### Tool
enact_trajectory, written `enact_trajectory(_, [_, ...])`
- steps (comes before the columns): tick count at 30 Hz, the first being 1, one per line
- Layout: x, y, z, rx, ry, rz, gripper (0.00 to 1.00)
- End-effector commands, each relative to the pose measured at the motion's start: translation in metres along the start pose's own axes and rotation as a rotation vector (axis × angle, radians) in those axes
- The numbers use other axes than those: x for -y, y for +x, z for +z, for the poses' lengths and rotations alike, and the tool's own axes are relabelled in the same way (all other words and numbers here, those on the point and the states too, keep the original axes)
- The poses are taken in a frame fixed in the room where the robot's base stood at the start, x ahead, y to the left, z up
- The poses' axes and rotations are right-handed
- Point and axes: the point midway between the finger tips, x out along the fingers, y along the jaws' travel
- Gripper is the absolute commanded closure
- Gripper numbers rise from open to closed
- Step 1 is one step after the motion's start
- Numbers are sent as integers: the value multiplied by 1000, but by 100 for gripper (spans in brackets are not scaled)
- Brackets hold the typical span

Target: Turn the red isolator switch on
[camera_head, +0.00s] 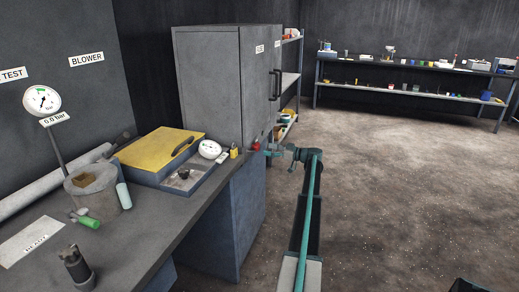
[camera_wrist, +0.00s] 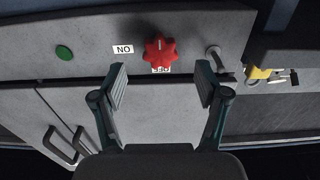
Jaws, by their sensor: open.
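The red isolator switch (camera_wrist: 159,50) is a lobed knob on a grey panel in the wrist view. A white label (camera_wrist: 123,49), reading upside down as ON, is left of it. A second label (camera_wrist: 161,70), apparently OFF, is partly hidden under the knob's lower edge. A pale mark shows on the knob; its exact setting is hard to tell. My gripper (camera_wrist: 161,72) is open, its fingers at either side below the knob, apart from it, nothing between them. In the head view my gripper (camera_head: 275,151) is beside a small red spot (camera_head: 255,146), likely the switch.
A green button (camera_wrist: 64,52) and a hook-like metal part (camera_wrist: 213,59) flank the switch. The grey cabinet (camera_head: 215,85) stands behind the bench (camera_head: 150,235), which holds a yellow-lidded box (camera_head: 160,147) and gauges. Open floor (camera_head: 410,190) lies to the right.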

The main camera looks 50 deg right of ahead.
Motion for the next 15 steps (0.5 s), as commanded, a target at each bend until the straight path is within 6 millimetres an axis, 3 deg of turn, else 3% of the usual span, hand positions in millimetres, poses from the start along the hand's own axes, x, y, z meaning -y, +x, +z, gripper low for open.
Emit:
enact_trajectory(7, [0,39,0,0,1,-1,26])
enact_trajectory(15, [0,54,1,1,1,0,26])
